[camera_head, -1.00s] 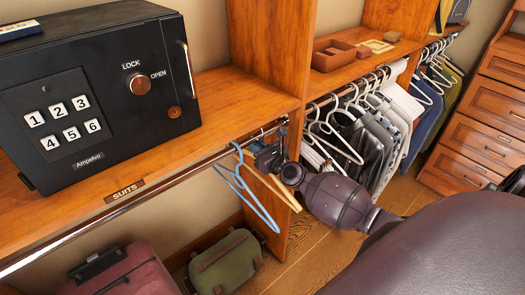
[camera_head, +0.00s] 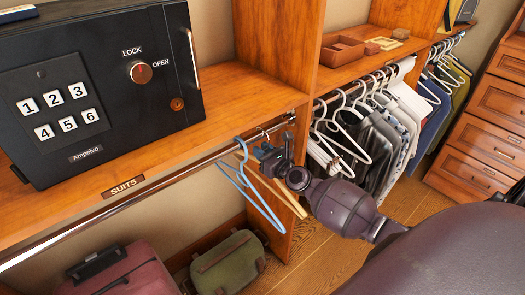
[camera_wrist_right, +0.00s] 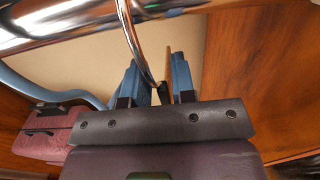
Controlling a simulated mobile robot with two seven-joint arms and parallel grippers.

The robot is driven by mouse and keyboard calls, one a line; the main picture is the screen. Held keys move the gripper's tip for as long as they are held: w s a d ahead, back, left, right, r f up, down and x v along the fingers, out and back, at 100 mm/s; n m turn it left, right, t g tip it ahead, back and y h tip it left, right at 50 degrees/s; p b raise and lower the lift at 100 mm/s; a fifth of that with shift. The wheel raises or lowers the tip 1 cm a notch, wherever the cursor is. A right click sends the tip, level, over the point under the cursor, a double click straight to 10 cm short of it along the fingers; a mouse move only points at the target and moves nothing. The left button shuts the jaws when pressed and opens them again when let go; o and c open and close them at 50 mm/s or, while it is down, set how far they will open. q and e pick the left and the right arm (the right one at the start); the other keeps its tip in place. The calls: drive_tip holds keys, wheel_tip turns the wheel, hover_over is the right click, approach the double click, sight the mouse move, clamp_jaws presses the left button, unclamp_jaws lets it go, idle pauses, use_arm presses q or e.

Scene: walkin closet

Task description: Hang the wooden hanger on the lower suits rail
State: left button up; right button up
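The wooden hanger (camera_head: 284,196) hangs below the suits rail (camera_head: 130,193), near its right end, just right of a light blue hanger (camera_head: 250,187). In the right wrist view, a metal hook (camera_wrist_right: 132,38) rises to the chrome rail (camera_wrist_right: 90,32), and a strip of the wooden hanger (camera_wrist_right: 168,62) shows behind. My right gripper (camera_head: 270,153) is at the hanger's neck, just below the rail. In the wrist view its two blue fingers (camera_wrist_right: 155,75) stand apart, with the hook's lower end between them. My left gripper is out of view.
A black safe (camera_head: 100,85) stands on the shelf above the rail. A pink suitcase (camera_head: 125,270) and a green bag (camera_head: 228,262) are below. A wooden upright (camera_head: 278,40) is right of the hangers; clothes (camera_head: 375,140) hang beyond it.

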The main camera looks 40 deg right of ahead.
drive_tip(key=shift+o, duration=1.3)
drive_tip(key=shift+s, duration=0.1)
drive_tip(key=s, duration=0.9)
drive_tip(key=shift+s+d+f+b, duration=0.1)
drive_tip(key=shift+d+f+b, duration=0.05)
drive_tip(key=shift+d+b, duration=0.25)
drive_tip(key=shift+s, duration=0.7)
